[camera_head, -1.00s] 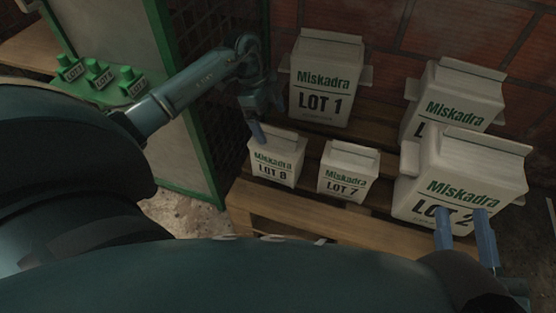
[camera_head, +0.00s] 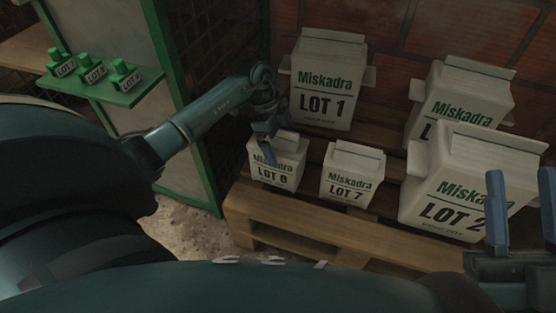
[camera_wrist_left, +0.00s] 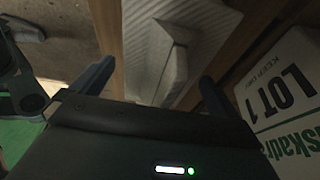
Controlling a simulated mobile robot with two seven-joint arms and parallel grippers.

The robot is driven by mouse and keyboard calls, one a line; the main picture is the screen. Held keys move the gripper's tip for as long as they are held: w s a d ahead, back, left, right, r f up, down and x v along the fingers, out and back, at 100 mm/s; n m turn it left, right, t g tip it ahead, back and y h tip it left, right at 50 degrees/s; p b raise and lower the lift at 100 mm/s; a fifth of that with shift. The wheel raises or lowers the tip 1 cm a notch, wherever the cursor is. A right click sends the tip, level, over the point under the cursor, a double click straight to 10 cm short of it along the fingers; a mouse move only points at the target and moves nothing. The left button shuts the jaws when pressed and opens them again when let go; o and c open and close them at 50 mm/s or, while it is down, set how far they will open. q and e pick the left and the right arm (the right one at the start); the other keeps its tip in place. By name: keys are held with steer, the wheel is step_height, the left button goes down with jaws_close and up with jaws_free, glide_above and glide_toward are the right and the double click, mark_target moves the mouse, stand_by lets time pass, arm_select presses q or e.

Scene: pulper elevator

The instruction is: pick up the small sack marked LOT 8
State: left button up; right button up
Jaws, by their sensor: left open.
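The small white sack marked LOT 8 (camera_head: 289,173) stands upright on a wooden pallet (camera_head: 300,238), left of the small LOT 7 sack (camera_head: 349,187). My left gripper (camera_head: 268,150) is open at the top of the LOT 8 sack, with a blue finger in front of its upper face. In the left wrist view, a pale sack (camera_wrist_left: 170,45) with a raised top fold lies between and beyond the two spread fingers. Contact cannot be told. My right gripper (camera_head: 522,205) is open and empty in front of the large LOT 2 sack (camera_head: 440,205).
A large LOT 1 sack (camera_head: 324,80) stands close behind LOT 8 and also shows in the left wrist view (camera_wrist_left: 285,95). Another large sack (camera_head: 462,95) stands behind LOT 2.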

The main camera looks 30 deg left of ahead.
arm_select(q)
steer(key=shift+f+p, duration=0.2)
steer(key=shift+p, duration=0.1)
steer(key=shift+c, duration=0.2)
steer(key=c, duration=2)
